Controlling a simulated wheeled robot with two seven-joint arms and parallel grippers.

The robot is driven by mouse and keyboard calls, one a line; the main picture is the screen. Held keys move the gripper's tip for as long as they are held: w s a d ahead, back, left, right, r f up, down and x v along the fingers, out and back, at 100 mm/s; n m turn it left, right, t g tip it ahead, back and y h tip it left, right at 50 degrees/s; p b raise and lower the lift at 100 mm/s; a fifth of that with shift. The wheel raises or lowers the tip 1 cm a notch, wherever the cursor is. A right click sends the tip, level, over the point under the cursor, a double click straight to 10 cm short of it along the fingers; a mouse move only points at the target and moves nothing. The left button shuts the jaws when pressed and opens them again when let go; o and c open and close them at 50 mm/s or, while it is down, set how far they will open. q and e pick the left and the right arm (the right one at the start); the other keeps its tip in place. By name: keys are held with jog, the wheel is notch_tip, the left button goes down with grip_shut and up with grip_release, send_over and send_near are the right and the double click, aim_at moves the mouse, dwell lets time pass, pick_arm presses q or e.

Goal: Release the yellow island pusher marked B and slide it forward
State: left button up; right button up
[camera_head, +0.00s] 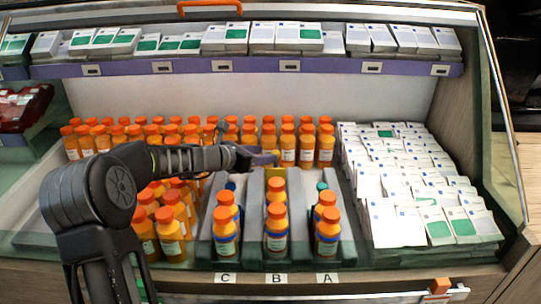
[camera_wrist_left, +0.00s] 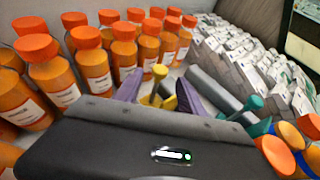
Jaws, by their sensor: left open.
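The yellow pusher (camera_wrist_left: 157,82) has a thin upright knob and stands between the two purple fingertips of my left gripper (camera_wrist_left: 160,95) in the left wrist view. The fingers are apart, one on each side of it, and I cannot tell whether they touch it. In the head view my left gripper (camera_head: 263,159) is at the back end of the middle lane, marked B (camera_head: 276,278), and the pusher is mostly hidden there. Orange-capped bottles (camera_head: 276,240) stand in lane B in front of the gripper. My right gripper is not in view.
Lane C (camera_head: 225,278) and lane A (camera_head: 327,278) flank lane B, with bottles in both. A teal pusher (camera_wrist_left: 250,106) stands right of the yellow one. Bottle rows crowd the left and back; white boxes (camera_head: 400,225) fill the right. A purple-edged shelf (camera_head: 330,65) hangs above.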

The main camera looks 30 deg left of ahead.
pick_arm(q)
jog(key=x, duration=0.4)
grip_shut()
dwell(0.5)
dwell(0.9)
